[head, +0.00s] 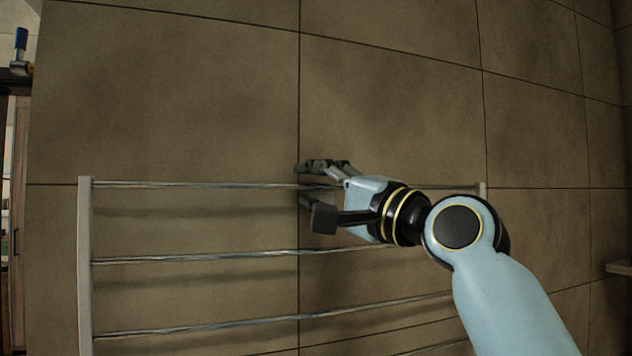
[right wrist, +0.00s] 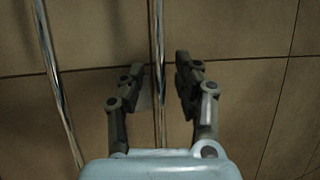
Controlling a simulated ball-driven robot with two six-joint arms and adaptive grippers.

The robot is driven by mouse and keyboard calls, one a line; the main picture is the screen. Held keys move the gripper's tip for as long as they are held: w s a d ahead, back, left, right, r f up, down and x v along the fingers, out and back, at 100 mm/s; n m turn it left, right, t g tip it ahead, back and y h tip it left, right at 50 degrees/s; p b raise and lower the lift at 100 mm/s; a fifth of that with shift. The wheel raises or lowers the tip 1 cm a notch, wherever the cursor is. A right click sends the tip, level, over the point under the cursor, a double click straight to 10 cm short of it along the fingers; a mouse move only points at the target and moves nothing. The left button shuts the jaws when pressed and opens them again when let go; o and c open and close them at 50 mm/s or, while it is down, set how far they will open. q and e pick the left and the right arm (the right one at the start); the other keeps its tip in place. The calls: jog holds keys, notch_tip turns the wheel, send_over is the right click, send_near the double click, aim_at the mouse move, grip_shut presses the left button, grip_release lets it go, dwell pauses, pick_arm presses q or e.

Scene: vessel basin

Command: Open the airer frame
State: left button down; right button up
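The airer frame (head: 85,262) is on the brown tiled wall, with a pale upright at its left and several thin metal rails. My right gripper (head: 309,192) is at the top rail (head: 200,185), right of its middle. Its fingers are apart, one above the rail and one below. In the right wrist view the rail (right wrist: 155,40) runs between the two open fingers (right wrist: 165,85), with gaps visible beside it. A second rail (right wrist: 52,75) is to the left there. The right part of the frame is partly hidden behind my right arm. My left gripper is not in view.
The tiled wall (head: 180,90) stands close behind the frame. A small ledge (head: 618,267) juts out at the far right. A dark shelf with a blue-topped item (head: 21,42) is at the far left. The wall above the frame is bare.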

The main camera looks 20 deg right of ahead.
grip_shut()
jog(key=shift+f, duration=0.1)
dwell(0.5)
